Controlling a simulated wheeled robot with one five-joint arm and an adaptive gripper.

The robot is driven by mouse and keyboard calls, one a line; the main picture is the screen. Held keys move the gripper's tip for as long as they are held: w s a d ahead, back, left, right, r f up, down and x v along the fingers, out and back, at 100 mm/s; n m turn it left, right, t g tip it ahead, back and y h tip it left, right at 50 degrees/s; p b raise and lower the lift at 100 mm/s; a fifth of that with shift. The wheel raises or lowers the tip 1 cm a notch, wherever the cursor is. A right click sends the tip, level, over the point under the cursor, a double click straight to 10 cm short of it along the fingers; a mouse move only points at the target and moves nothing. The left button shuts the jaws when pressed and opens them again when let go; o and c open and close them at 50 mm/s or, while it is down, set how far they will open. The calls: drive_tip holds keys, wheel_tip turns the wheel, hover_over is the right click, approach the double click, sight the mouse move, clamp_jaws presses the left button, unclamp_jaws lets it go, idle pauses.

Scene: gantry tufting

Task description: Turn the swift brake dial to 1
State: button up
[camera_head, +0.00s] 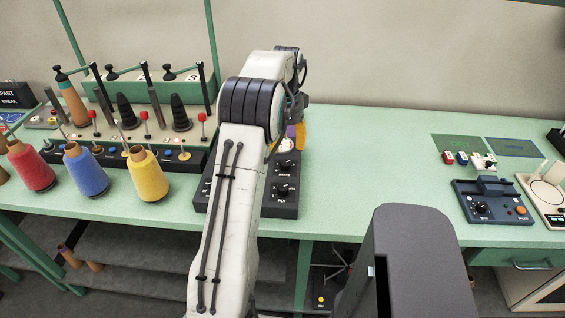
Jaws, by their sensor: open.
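A dark control panel (287,211) lies at the front of the green table, largely covered by my arm. To the right of my arm it shows a black knob marked PLY (282,190) and another black knob (285,168) behind it. A round white-faced part (287,145) shows farther back. I cannot read any label for the swift brake dial, so I cannot tell which of these it is, or whether my arm hides it. My arm reaches over the panel and bends down beyond it. My gripper is hidden behind my arm.
Red (31,167), blue (86,172) and yellow (147,175) yarn cones stand at the front left, before a rack with posts. An orange and purple item (300,135) is close to my arm. A blue device (495,205) sits at right. The table between is clear.

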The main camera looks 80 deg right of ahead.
sight(285, 162)
drive_tip(key=shift+a+m, duration=0.25)
drive_tip(key=shift+m, duration=0.95)
drive_tip(key=shift+f+m, duration=0.3)
drive_tip(key=shift+f, duration=3.4)
clamp_jaws()
